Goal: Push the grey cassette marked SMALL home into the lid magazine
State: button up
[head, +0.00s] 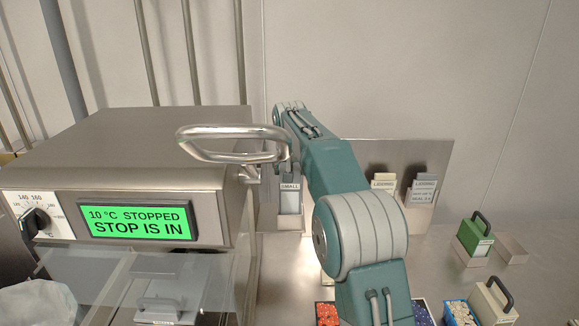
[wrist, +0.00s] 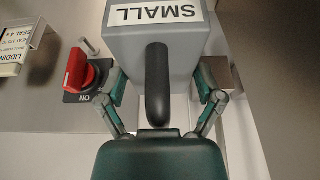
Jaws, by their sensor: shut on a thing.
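The grey cassette (wrist: 185,50) fills the upper middle of the wrist view, its white SMALL label upside down there. Its black handle (wrist: 158,85) points toward my palm. My gripper (wrist: 160,92) has one finger on each side of the cassette and is shut on it. The lid magazine is not clearly seen; a steel block (wrist: 211,76) shows beside the right finger. How deep the cassette sits cannot be told.
A red rotary switch (wrist: 78,72) is close left of the gripper. A green cassette (head: 474,238) and filled bins (head: 459,312) are right.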

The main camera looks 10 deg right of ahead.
jog(key=shift+f, duration=1.7)
jog(key=o, duration=1.1)
jog(key=shift+c, duration=0.2)
jog(key=shift+f, duration=0.1)
jog(key=v, duration=1.2)
